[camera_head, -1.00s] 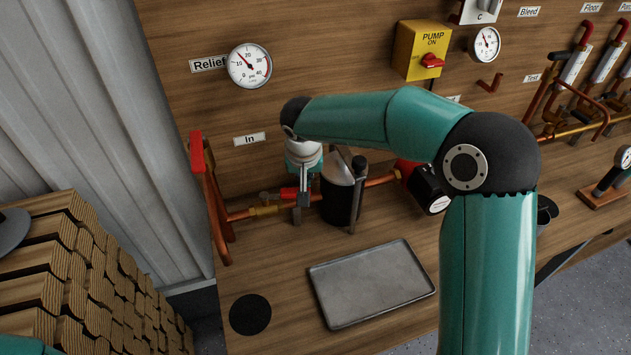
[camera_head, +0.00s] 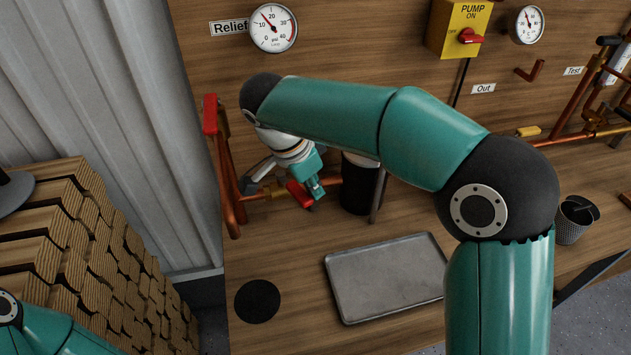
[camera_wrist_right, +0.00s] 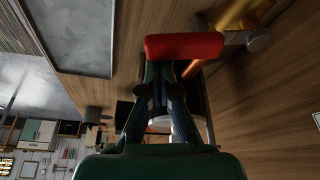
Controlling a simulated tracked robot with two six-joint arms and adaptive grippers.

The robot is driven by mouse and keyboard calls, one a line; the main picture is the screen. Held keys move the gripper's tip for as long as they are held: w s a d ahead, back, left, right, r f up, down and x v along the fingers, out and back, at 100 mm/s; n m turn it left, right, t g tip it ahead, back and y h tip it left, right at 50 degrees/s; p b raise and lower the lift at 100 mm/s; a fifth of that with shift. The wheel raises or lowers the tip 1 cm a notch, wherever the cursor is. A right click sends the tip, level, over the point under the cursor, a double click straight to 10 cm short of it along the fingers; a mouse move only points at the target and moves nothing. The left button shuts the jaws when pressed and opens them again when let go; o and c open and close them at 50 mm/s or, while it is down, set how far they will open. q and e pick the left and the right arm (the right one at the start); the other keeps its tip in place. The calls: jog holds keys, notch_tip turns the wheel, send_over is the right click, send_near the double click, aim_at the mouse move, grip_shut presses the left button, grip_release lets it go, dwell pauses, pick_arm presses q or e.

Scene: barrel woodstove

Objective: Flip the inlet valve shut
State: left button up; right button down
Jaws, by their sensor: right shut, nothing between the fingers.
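The inlet valve's red handle (camera_head: 299,194) sits on the copper inlet pipe at the left of the bench. It slants away from the pipe line, toward the front right. In the right wrist view the red handle (camera_wrist_right: 184,46) lies across the fingertips. My right gripper (camera_head: 316,189) is shut and empty, right beside the handle's outer end. In the wrist view its fingers (camera_wrist_right: 158,78) are together, close to the handle; I cannot tell if they touch it. The valve body is partly hidden by my wrist. My left gripper is out of view; only its arm shows at lower left.
A copper riser with a red top (camera_head: 210,114) stands left of the valve. A dark cylinder (camera_head: 356,185) is right of it. A metal tray (camera_head: 388,276) lies in front. Stacked wood (camera_head: 70,240) is at left. The relief gauge (camera_head: 273,28) hangs above.

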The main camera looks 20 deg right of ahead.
aim_at(301, 205)
jog(key=a+m, duration=0.1)
jog(key=a+m+g, duration=0.1)
jog(key=m, duration=0.1)
jog(key=shift+s+a, duration=0.3)
jog(key=shift+s, duration=0.1)
jog(key=shift+s+a+p, duration=0.1)
jog(key=shift+a+p, duration=0.25)
jog(key=shift+a, duration=0.3)
